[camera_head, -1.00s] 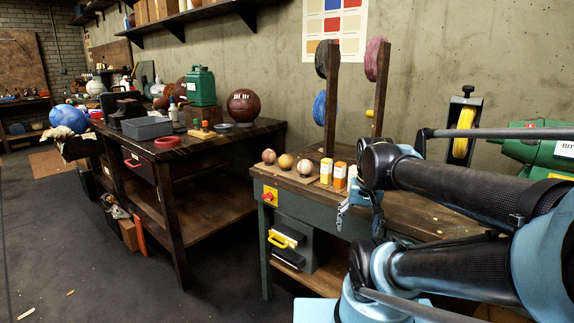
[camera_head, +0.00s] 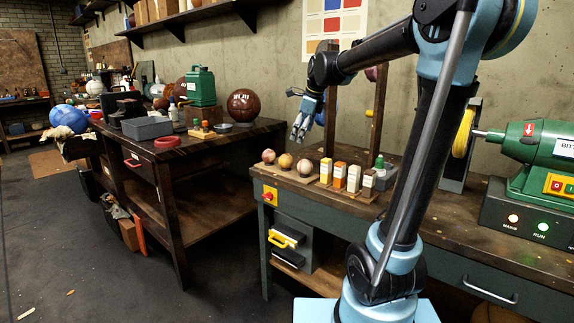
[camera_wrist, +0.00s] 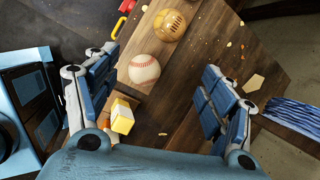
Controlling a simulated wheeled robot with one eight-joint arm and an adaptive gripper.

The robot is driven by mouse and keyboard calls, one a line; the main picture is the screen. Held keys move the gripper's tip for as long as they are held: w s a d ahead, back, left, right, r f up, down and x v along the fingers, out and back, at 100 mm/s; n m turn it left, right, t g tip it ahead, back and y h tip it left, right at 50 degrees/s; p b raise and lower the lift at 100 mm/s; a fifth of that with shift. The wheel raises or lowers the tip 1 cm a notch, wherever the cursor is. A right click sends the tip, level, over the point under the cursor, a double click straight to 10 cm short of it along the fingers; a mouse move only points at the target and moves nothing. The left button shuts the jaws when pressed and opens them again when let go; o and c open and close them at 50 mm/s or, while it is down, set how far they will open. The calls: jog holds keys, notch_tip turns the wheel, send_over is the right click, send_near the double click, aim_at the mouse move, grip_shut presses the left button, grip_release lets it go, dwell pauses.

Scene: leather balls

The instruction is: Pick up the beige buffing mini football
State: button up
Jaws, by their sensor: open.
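Three mini balls sit in a row on a wooden strip on the right-hand bench. The middle one is a tan-beige ball (camera_head: 285,160); it appears golden with dark seam lines at the top of the wrist view (camera_wrist: 169,25). To its right is a whitish ball with red stitching (camera_head: 305,167), near the middle of the wrist view (camera_wrist: 144,68). To its left is a reddish ball (camera_head: 268,156). My gripper (camera_head: 300,131) is open and empty, above the balls. In the wrist view its fingers (camera_wrist: 158,64) stand wide apart, with the stitched ball between them in the picture.
Several small boxes (camera_head: 340,174) stand right of the balls, one showing yellow in the wrist view (camera_wrist: 122,117). A dark post (camera_head: 331,125) rises behind the balls. A green bench grinder (camera_head: 530,150) stands at right. A brown ball (camera_head: 243,105) rests on the left table.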

aim_at(288, 155)
jog(key=shift+m, duration=0.7)
jog(key=w+a+f, duration=0.1)
jog(key=w+f, duration=0.1)
jog(key=f, duration=0.1)
jog(key=w+a+f, duration=0.2)
jog(key=f, duration=0.1)
jog(key=w+a+f, duration=0.2)
jog(key=f, duration=0.1)
jog(key=shift+f, duration=0.1)
jog(key=shift+x, duration=3.15)
jog(key=shift+s, duration=0.2)
jog(key=shift+c, duration=0.5)
jog(key=c, duration=0.9)
